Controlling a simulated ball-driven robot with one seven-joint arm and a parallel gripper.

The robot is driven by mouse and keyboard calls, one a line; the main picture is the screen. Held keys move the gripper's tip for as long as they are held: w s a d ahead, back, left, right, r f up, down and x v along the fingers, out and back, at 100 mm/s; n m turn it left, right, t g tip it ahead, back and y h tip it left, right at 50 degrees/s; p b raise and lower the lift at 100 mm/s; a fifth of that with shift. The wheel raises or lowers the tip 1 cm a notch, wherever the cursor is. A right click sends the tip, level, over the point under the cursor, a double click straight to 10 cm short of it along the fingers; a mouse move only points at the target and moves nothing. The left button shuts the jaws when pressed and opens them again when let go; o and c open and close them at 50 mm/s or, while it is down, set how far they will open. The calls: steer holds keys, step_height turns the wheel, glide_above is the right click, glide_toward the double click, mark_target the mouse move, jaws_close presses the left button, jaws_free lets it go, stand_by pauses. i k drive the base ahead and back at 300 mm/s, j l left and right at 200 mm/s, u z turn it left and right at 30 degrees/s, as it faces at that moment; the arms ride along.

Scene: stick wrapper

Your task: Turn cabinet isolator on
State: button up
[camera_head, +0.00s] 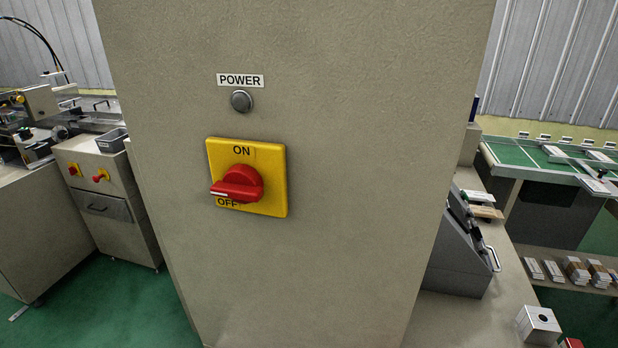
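The cabinet (350,130) is a tall beige box that fills the middle of the head view. On its front is a yellow isolator plate (270,165), marked ON at the top and OFF at the lower left. A red rotary handle (240,184) sits on the plate. Its white-marked grip points left, just above the OFF label (228,202). Above the plate is a grey round lamp or button (241,101), which looks unlit, under a POWER label (240,80). My gripper is not in view.
At left stands a machine (100,190) with red and yellow controls. At right are a grey sloped unit (460,250), a bench (475,315) with a metal box (538,325), and a green-topped table (520,155). Green floor (140,310) shows at lower left. Nothing stands before the isolator.

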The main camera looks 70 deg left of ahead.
mark_target(242, 183)
steer(key=i+l+u, duration=0.1)
steer(key=u, duration=0.3)
steer(key=l+u, duration=0.15)
steer(key=u, duration=0.25)
steer(key=i+l+u, duration=0.15)
steer(key=u, duration=0.2)
steer(key=l+u, duration=0.15)
steer(key=u, duration=0.25)
